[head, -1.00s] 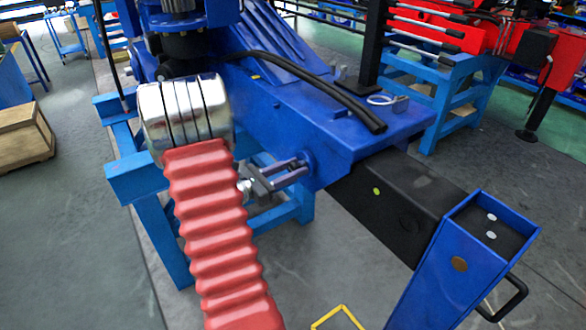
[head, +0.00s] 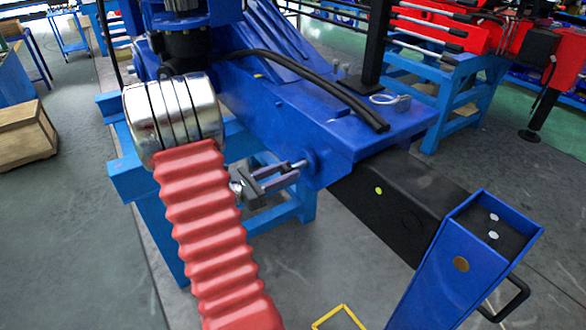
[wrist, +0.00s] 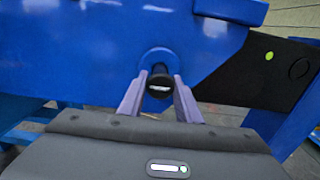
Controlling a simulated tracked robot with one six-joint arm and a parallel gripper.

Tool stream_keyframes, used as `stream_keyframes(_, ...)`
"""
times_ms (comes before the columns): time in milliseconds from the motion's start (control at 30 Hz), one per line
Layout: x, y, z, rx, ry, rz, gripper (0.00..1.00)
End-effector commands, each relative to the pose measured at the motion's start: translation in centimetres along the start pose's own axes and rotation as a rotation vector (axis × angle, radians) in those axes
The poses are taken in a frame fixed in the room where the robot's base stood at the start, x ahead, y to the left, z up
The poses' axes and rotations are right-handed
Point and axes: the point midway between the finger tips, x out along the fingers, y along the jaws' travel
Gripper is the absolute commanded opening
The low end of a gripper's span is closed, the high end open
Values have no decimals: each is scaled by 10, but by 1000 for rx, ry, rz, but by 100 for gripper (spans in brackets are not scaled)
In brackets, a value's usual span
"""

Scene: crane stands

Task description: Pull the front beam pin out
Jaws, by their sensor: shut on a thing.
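The front beam pin (wrist: 159,88) shows in the wrist view as a dark round end with a pale slot, between my two gripper fingers. My gripper (wrist: 160,78) is shut on it. Behind the pin is a round blue boss (wrist: 159,60) on the side of the blue beam (wrist: 80,45). In the head view my gripper (head: 298,166) is at the side of the blue beam (head: 345,140), its tips just short of the boss (head: 313,160). The fingers mostly hide the pin there, and I cannot tell how much of it remains inside the beam.
A black inner beam (head: 400,200) extends from the blue beam to a blue upright leg (head: 440,265) with a black handle. A blue stand (head: 140,178) is behind my arm. A black hose (head: 320,85) lies on top.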

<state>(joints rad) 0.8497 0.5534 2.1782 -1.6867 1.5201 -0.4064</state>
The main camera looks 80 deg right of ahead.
Motion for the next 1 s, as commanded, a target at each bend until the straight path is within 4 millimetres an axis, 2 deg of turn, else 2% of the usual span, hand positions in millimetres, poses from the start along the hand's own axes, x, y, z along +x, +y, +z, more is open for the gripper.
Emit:
stream_keyframes(133, -14, 0, 0, 0, 0, 3, 0)
stream_keyframes(467, -17, -1, 0, -2, 0, 2, 0)
stream_keyframes(500, -17, -1, 0, -3, 0, 2, 34)
stream_keyframes(733, -16, 0, 0, -2, 0, 2, 49)
stream_keyframes(1000, -16, 0, 0, -1, 0, 2, 49)
